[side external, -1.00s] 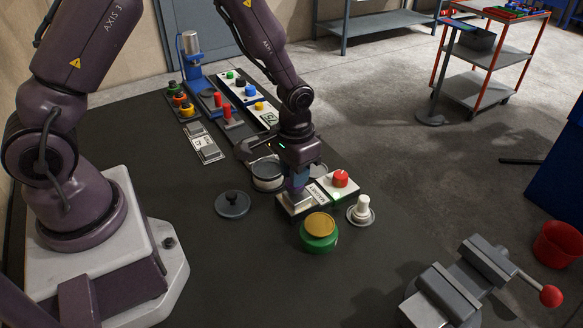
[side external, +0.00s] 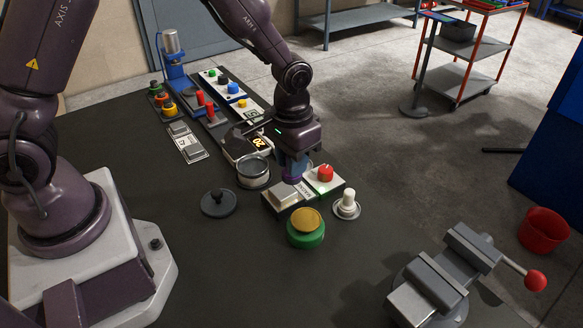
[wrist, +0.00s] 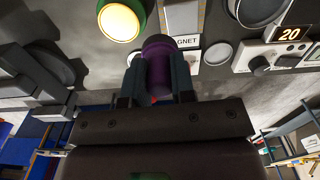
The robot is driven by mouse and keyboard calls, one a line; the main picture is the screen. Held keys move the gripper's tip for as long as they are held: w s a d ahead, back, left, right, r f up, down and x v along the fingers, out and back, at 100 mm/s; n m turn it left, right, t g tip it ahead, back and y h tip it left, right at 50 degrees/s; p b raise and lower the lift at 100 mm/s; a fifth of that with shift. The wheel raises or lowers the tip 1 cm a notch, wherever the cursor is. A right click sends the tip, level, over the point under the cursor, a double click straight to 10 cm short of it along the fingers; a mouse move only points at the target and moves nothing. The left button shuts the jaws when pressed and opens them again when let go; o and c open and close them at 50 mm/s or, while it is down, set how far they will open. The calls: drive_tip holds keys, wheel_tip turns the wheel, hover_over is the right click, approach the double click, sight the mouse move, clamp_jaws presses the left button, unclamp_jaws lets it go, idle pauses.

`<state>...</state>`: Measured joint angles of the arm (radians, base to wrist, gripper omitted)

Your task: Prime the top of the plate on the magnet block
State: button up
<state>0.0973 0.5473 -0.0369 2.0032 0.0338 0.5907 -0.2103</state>
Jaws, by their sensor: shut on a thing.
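The magnet block (side external: 304,193) carries a lettered label; part of the word shows in the wrist view. A flat pale plate (side external: 284,194) lies on its left part and also shows in the wrist view (wrist: 184,14). My gripper (side external: 293,169) is shut on a dark purple cylindrical tool (wrist: 160,66), gripped between the blue fingers. In the side view the tool's lower end (side external: 291,180) is over the block, near the plate's back edge. Whether it touches is unclear. I cannot make out any coating on the plate.
A green pot with an amber top (side external: 306,228) stands in front of the block. A red knob (side external: 325,174) is on the block's right part; a white knobbed piece (side external: 347,204) is beside it. A dark knobbed lid (side external: 218,203) and round metal dish (side external: 253,172) are left.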

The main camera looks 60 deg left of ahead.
drive_tip(key=shift+r, duration=1.15)
drive_tip(key=shift+f, duration=0.1)
drive_tip(key=shift+f, duration=3.35)
drive_tip(key=shift+a+f, duration=0.45)
drive_tip(key=shift+a, duration=0.05)
drive_tip(key=shift+a+f, duration=0.1)
drive_tip(key=shift+a, duration=0.25)
drive_tip(key=shift+s+a, duration=0.15)
drive_tip(key=shift+a, duration=2.1)
drive_tip(key=shift+d, duration=3.1)
drive_tip(key=shift+r, duration=4)
